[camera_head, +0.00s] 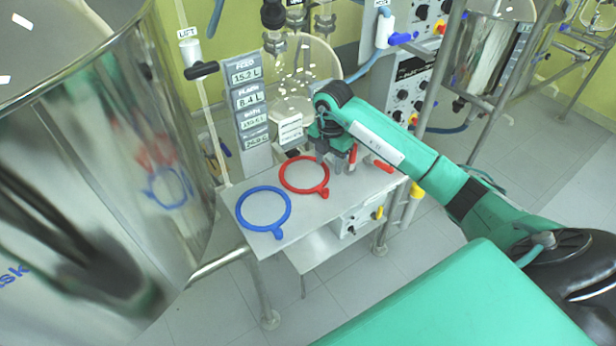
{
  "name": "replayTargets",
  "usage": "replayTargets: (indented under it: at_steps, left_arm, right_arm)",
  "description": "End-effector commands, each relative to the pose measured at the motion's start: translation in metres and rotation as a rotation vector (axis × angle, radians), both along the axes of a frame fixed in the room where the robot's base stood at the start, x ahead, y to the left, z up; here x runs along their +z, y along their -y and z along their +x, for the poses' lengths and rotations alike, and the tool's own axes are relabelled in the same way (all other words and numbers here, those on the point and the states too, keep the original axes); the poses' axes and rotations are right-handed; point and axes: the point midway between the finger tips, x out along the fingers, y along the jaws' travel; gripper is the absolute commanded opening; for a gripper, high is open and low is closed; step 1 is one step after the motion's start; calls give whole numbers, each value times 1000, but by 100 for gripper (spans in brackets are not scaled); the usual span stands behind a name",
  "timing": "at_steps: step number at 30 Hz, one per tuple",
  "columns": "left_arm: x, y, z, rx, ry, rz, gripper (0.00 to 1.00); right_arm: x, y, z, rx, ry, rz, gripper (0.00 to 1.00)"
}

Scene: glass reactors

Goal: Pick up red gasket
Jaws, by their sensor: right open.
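The red gasket (283,187) is a ring with a small tab, lying flat on a small grey table (307,219). Its tab is at the lower right of the ring. My right gripper (345,163) is at the end of the green arm coming in from the right. It is open, above the table just to the right of the red gasket, apart from it as far as I can tell. Its fingertips are small and partly hidden by the wrist. My left gripper is not in view.
A blue ring gasket (240,212) lies left of the red one. A large shiny metal vessel (95,190) fills the left side. A display column (249,112) and a glass flask (300,80) stand behind the table. A control box (352,222) hangs at its front.

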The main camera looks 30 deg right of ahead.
Motion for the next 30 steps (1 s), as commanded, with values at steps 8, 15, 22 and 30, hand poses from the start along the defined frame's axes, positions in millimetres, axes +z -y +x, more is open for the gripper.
replayTargets:
  at_steps: [8, 15, 22, 30]
  left_arm:
    - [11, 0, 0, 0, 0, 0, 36]
    - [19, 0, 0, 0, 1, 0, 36]
    - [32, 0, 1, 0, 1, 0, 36]
    - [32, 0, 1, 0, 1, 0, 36]
  right_arm:
    - [-48, -1, 0, 2, -2, 2, 47]
    - [-65, -1, 1, 2, -2, 3, 47]
    - [-99, -2, 3, 1, -1, 4, 47]
    - [-109, -1, 3, 3, 2, 3, 47]
